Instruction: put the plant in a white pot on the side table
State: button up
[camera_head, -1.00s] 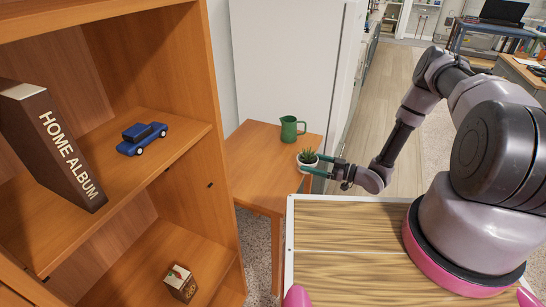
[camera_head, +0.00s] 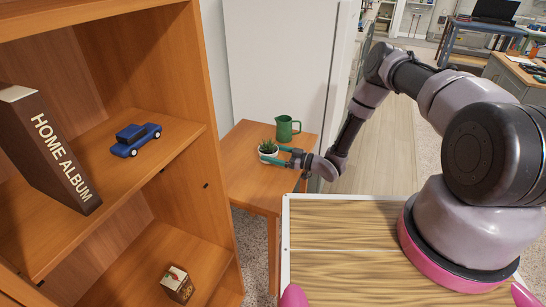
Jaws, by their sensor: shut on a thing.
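The plant in a white pot (camera_head: 267,151) is a small green spiky plant, upright over the middle of the side table. My gripper (camera_head: 275,155) is shut around the pot, with a teal finger on either side, reaching in from the right. The side table (camera_head: 254,186) is a wooden table with an orange-brown top. I cannot tell whether the pot's base touches the table top or hangs just above it.
A green pitcher (camera_head: 284,129) stands on the table behind the plant. A wooden bookcase (camera_head: 222,150) rises at the left, with a home album (camera_head: 45,150), a blue toy car (camera_head: 136,140) and a small box (camera_head: 178,284). The table's front part is clear.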

jog(key=shift+d+f, duration=0.1)
jog(key=shift+f, duration=0.65)
jog(key=shift+f, duration=0.2)
jog(key=o, duration=1.3)
jog(key=shift+c, duration=0.2)
jog(key=shift+r, duration=0.15)
jog(key=v, duration=1.2)
